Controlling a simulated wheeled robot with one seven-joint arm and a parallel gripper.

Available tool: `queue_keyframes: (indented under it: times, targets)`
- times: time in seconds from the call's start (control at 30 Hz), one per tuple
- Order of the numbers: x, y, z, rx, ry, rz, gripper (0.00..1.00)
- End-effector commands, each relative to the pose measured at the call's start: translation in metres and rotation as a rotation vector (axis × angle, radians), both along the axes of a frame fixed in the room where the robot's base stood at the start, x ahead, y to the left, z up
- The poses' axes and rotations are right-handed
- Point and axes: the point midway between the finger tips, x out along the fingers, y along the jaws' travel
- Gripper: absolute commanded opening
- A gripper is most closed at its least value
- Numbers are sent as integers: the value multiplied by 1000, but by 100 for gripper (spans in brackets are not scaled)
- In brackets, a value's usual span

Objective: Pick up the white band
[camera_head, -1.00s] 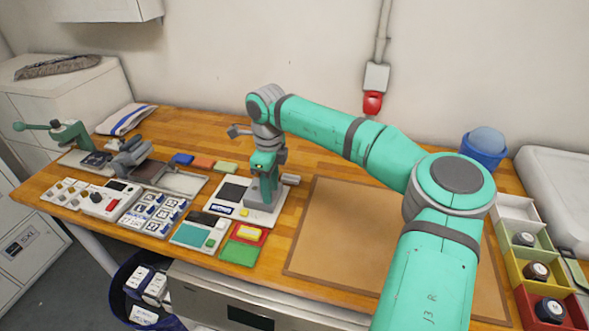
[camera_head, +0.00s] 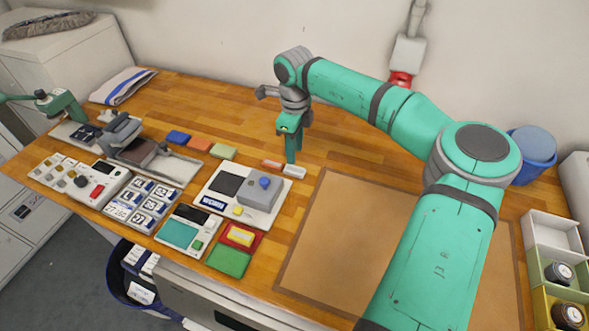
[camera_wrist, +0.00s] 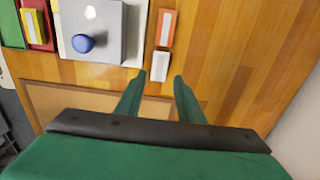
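The white band (camera_head: 294,171) is a small white strip lying on the wooden table, end to end with an orange strip (camera_head: 271,163). The white band also shows in the wrist view (camera_wrist: 160,67), with the orange strip (camera_wrist: 165,28) just beyond it. My gripper (camera_head: 291,158) is just behind the strips in the head view and points down. In the wrist view my gripper (camera_wrist: 158,75) is open and empty, its two green fingertips on either side of the white band's near end. The height of the fingertips above the band cannot be told.
Left of the strips stands a grey block with a blue knob (camera_head: 264,183) on a white panel. A brown mat (camera_head: 345,240) lies to the right. Coloured blocks (camera_head: 200,145) lie behind the panel. Bare wood surrounds the strips at the back.

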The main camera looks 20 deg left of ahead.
Motion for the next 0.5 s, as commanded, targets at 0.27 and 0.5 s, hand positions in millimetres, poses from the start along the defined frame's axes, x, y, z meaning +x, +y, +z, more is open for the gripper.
queue_keyframes:
  times: [0.27,0.5]
  targets:
    - [0,0,-24,0,1,1,34]
    - [-1,2,-54,-1,2,3,34]
